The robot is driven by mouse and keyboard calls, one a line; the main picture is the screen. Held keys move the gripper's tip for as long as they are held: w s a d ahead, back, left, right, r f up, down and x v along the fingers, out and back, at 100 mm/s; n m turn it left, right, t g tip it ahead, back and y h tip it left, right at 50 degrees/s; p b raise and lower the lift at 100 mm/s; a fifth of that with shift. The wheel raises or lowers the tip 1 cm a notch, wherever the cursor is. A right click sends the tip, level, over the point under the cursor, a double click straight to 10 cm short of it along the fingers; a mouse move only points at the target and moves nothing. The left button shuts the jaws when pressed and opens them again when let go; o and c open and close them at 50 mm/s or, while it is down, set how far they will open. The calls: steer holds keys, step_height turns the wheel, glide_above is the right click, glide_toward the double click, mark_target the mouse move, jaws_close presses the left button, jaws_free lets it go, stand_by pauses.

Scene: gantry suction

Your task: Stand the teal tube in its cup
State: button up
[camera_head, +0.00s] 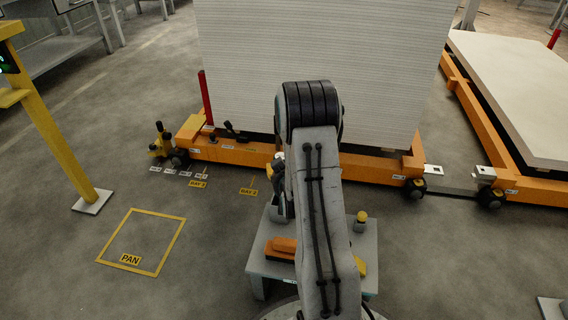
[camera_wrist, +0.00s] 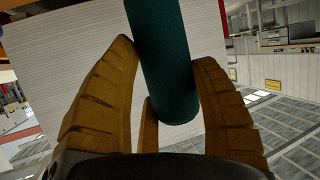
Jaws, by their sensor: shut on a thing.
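The teal tube (camera_wrist: 168,75) shows in the wrist view, running from the top edge down between the yellow-brown fingers of my gripper (camera_wrist: 165,58). My gripper is shut on it, and the tube's rounded lower end hangs between the fingers. In the head view my arm hides the gripper and I cannot make out the tube. I cannot pick out the tube's cup in either view.
A low grey table (camera_head: 258,262) stands in front of me, with an orange block (camera_head: 281,249) and a small yellow-topped post (camera_head: 361,220). Behind it is an orange cart (camera_head: 240,155) with a tall white panel stack (camera_head: 240,70). A yellow PAN square (camera_head: 130,260) marks clear floor at left.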

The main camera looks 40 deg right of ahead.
steer(key=shift+f, duration=2.8)
steer(key=o, duration=1.3)
steer(key=shift+o, duration=0.2)
steer(key=shift+f, duration=0.15)
steer(key=shift+r, duration=5.1)
